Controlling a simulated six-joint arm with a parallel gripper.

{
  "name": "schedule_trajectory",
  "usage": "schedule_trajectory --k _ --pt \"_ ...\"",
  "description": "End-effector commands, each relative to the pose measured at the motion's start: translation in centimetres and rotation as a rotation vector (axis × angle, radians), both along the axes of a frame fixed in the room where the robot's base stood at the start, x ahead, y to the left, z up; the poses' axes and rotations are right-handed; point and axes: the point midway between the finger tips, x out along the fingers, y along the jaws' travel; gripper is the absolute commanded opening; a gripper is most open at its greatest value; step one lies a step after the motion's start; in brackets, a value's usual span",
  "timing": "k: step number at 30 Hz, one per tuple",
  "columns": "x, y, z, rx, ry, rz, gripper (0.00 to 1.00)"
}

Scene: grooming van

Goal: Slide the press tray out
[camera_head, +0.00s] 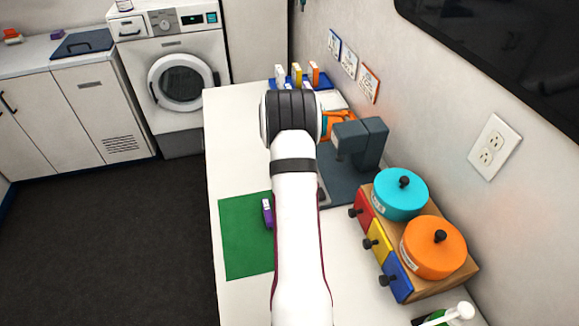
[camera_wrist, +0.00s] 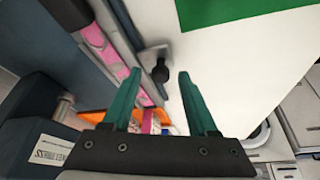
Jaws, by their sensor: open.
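The dark blue-grey press (camera_head: 362,140) stands on the counter beside the wall, right of my arm. It shows at the left of the wrist view (camera_wrist: 35,125), with a label on it. The grey press tray (camera_wrist: 128,45) lies along the press base, with a pink strip inside. A dark knob (camera_wrist: 161,72) on a short grey stem sticks out from its front edge. My gripper (camera_wrist: 160,74) is open, with green fingers. In the wrist view the knob appears between the fingertips; I cannot tell whether they touch it. My arm hides the gripper in the head view.
A green mat (camera_head: 243,245) with a purple item (camera_head: 267,213) lies left of my arm. A wooden drawer unit (camera_head: 445,285) with teal (camera_head: 400,195) and orange (camera_head: 433,250) pots stands right. An orange object (camera_head: 337,125) lies behind the press.

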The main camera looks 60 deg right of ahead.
Motion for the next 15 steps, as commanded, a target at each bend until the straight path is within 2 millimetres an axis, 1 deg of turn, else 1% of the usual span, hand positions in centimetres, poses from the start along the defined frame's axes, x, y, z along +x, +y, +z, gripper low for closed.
schedule_trajectory --k 2,5,8,12,15 --pt "0.0 0.0 0.1 0.000 0.000 0.000 0.59" --pt "-0.1 0.3 1.2 -0.002 -0.002 0.000 0.59" --pt "-0.5 1.2 3.6 -0.004 -0.003 -0.001 0.59" --pt "-1.2 2.9 8.0 -0.005 -0.004 0.001 0.59" --pt "-1.6 4.0 10.8 -0.004 -0.003 -0.001 0.59"
